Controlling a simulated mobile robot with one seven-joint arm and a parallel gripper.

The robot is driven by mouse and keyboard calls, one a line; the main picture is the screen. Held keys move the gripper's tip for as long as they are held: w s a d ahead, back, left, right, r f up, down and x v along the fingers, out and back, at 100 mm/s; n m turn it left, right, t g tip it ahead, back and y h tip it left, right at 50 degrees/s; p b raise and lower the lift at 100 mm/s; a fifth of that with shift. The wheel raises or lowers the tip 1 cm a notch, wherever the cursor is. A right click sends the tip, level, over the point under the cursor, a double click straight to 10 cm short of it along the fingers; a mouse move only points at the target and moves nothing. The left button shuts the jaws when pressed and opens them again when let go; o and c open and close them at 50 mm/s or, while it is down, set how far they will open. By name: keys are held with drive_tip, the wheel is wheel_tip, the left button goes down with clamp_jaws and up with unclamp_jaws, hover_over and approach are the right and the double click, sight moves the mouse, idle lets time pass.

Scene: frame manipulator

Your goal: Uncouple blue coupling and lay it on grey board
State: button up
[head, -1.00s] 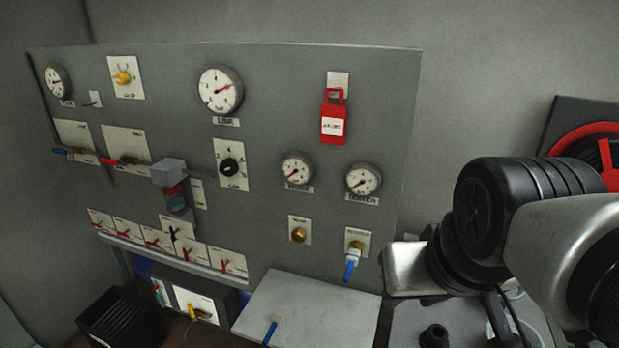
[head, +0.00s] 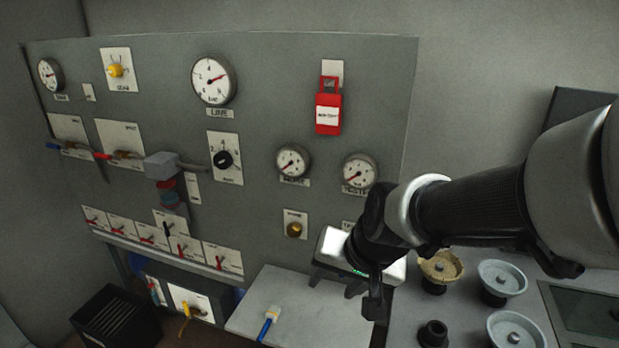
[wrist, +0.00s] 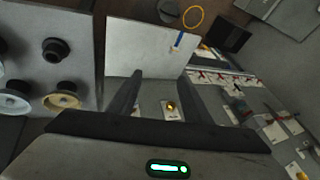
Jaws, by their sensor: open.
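A blue-handled coupling with a pale end (head: 269,322) lies on the flat light grey board (head: 245,312) below the panel. It also shows on the board in the wrist view (wrist: 178,40). My gripper (head: 343,287) is in front of the lower right of the panel, above the board's right side. In the wrist view my gripper (wrist: 163,75) has its two fingers apart, with nothing held between them. A bare brass fitting (head: 294,230) is on the panel left of my gripper. The right-hand fitting, which held a blue coupling earlier, is hidden behind my gripper.
The grey upright panel (head: 270,110) carries gauges, knobs, a red tag (head: 328,112) and a row of red-handled valves (head: 150,235). Several round knobs (head: 502,279) stand on the counter at right. A black crate (head: 110,318) is at lower left.

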sight(340, 277)
drive_tip(key=w+d+f+m+t+h+b, duration=0.1)
drive_tip(key=w+d+f+m+h+b, duration=0.2)
drive_tip(key=f, duration=0.9)
drive_tip(key=w+f+m+t+h+b, duration=0.1)
drive_tip(key=w+f+h+b, duration=0.3)
drive_tip(key=f, duration=0.8)
drive_tip(key=w+d+t+h, duration=0.2)
drive_tip(key=w+d+t, duration=0.1)
drive_tip(key=w+d, duration=0.15)
drive_tip(key=w+a+r+n+t, duration=0.1)
drive_tip(key=r+t, duration=0.1)
drive_tip(key=w+a+r+t, duration=0.1)
drive_tip(key=r+t, duration=0.1)
drive_tip(key=r, duration=0.1)
drive_tip(key=w+a+r+n+t+b, duration=0.1)
drive_tip(key=w+r+t, duration=0.1)
drive_tip(key=r, duration=0.1)
drive_tip(key=shift+a+n+t, duration=0.3)
drive_tip(key=shift+f, duration=0.1)
drive_tip(key=shift+w, duration=0.1)
drive_tip(key=x, duration=0.7)
drive_tip(key=shift+d, duration=0.2)
drive_tip(key=shift+b+x, duration=0.35)
drive_tip(key=shift+x, duration=0.55)
